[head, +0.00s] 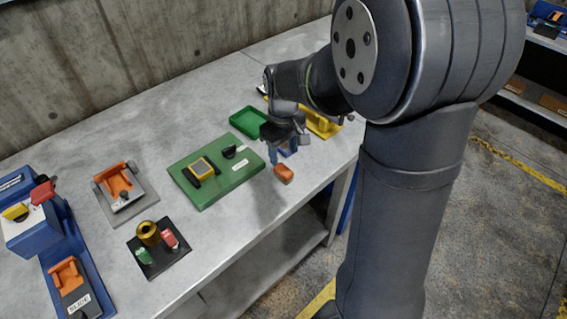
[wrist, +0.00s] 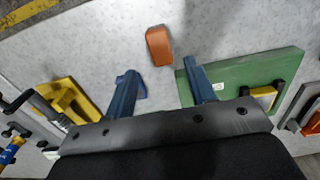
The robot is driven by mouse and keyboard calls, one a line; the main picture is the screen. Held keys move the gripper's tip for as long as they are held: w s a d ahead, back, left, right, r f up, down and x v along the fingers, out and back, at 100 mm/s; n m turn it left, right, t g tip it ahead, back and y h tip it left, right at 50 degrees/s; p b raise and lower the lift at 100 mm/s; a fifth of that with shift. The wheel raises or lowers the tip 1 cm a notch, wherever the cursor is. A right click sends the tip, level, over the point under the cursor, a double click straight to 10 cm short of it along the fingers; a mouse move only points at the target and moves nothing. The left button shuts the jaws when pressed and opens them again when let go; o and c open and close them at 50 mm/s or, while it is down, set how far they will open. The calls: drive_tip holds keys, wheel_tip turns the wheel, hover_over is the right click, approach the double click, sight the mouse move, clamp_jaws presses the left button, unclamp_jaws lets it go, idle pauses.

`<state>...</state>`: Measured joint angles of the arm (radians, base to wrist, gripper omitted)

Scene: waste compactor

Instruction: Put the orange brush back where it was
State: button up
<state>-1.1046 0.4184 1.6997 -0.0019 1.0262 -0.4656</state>
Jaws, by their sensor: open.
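The orange brush (head: 284,173) shows as a small orange block near the front edge of the bench, right of the green board. In the wrist view the orange brush (wrist: 159,45) lies ahead of the fingertips, between their lines and apart from both. My gripper (head: 283,153) is close to the brush on its far side. In the wrist view my gripper (wrist: 160,68) has its two blue fingers wide apart with nothing between them.
A green board (head: 213,188) with a yellow-black device stands left of the brush. A green tray (head: 249,121) and a yellow fixture (head: 321,124) are behind. An orange fixture (head: 121,187), a black plate (head: 159,262) and a blue machine (head: 45,238) are further left. The bench edge is close.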

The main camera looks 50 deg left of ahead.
sight(284, 169)
wheel_tip(284, 169, up, 4)
drive_tip(key=shift+f, duration=0.1)
idle(0.4)
wheel_tip(284, 169, down, 12)
drive_tip(key=shift+f, duration=0.15)
wheel_tip(284, 169, up, 2)
drive_tip(key=shift+r, duration=1.05)
